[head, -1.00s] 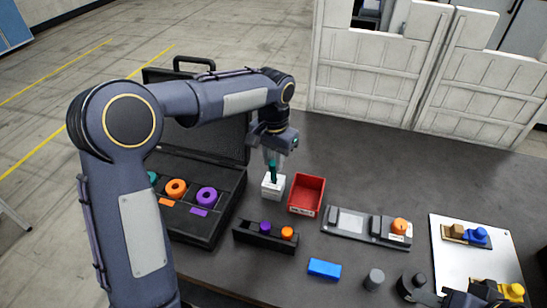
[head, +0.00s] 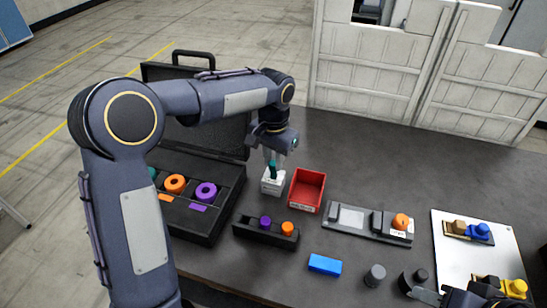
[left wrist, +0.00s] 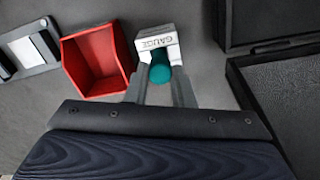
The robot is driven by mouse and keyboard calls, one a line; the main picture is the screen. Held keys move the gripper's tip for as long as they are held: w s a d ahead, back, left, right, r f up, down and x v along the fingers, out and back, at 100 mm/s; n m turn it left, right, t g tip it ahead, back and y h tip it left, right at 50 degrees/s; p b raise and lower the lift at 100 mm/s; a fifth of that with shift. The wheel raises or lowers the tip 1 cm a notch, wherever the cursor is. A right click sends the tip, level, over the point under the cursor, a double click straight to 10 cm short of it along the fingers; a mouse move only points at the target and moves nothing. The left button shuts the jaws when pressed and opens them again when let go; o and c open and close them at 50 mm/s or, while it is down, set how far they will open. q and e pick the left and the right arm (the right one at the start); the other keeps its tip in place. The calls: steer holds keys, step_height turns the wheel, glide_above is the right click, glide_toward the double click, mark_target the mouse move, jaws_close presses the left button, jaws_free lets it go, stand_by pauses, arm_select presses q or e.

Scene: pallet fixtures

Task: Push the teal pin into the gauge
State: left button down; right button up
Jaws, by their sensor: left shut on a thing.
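My left gripper (head: 274,164) is shut on the teal pin (head: 273,170), which stands upright at the white gauge block (head: 271,186). The pin's lower end is at the top of the gauge; how deep it sits is hidden. In the left wrist view, the pin's round teal end (left wrist: 161,73) lies between the fingers, against the block lettered GAUGE (left wrist: 156,41). My right gripper (head: 485,294) is only partly in view at the lower right, and its jaws are not clear.
A red bin (head: 307,190) stands just right of the gauge. An open black case (head: 222,215) with orange and purple rings lies left. A black holder (head: 266,232), a blue block (head: 324,264) and a grey fixture (head: 368,225) are nearer. A white board (head: 460,262) is right.

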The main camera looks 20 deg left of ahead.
arm_select(q)
steer(key=c, duration=0.8)
jaws_free()
steer(key=shift+o, duration=0.2)
step_height(320, 180, up, 9)
steer(key=p, duration=0.8)
jaws_close()
